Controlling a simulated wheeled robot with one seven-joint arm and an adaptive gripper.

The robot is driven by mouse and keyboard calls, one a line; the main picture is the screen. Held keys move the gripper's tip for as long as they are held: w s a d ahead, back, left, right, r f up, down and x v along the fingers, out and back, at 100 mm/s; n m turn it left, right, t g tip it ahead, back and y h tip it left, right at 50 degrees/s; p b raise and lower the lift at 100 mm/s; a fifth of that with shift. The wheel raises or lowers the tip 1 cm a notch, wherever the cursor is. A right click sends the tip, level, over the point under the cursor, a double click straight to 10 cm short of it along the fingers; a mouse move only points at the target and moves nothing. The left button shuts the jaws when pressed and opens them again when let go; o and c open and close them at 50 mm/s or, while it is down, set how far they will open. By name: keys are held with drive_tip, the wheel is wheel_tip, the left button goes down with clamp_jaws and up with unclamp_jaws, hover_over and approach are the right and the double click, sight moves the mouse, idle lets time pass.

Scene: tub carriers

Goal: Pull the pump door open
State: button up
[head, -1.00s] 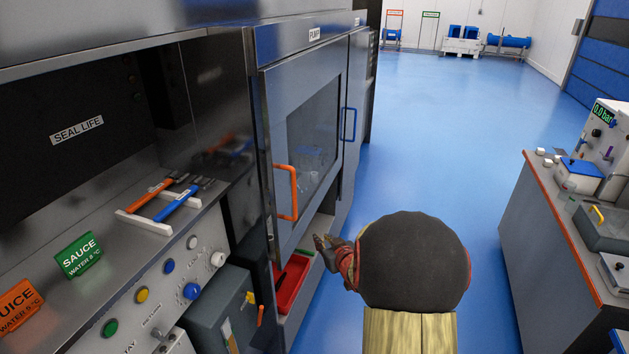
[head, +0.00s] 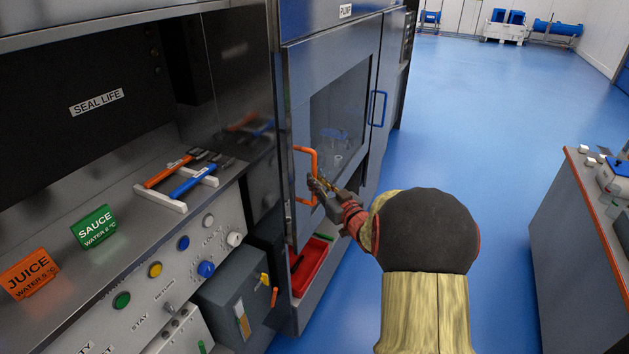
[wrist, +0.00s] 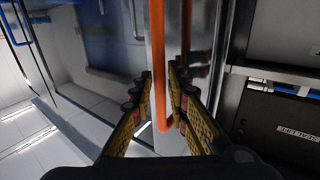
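The pump door (head: 300,110) is a grey metal door with a dark window, under the PUMP label (head: 346,11). It looks shut in the head view. Its orange bar handle (head: 314,162) stands upright near the door's left edge. My gripper (head: 318,189) is at the handle's lower part. In the wrist view my gripper (wrist: 161,76) has its fingers apart, one on each side of the orange handle (wrist: 158,45). The handle runs between them, with a narrow gap visible. Whether a finger touches it is not clear.
A red tray (head: 310,265) sits below the door. A neighbouring door with a blue handle (head: 378,108) is to the right. The counter at left holds an orange and a blue tool (head: 192,181) on a white rack. Blue floor (head: 480,130) is open at right, before a bench (head: 575,230).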

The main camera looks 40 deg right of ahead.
drive_tip(key=shift+w+d, duration=0.2)
drive_tip(key=shift+w, duration=0.8)
drive_tip(key=shift+c, duration=1.3)
clamp_jaws()
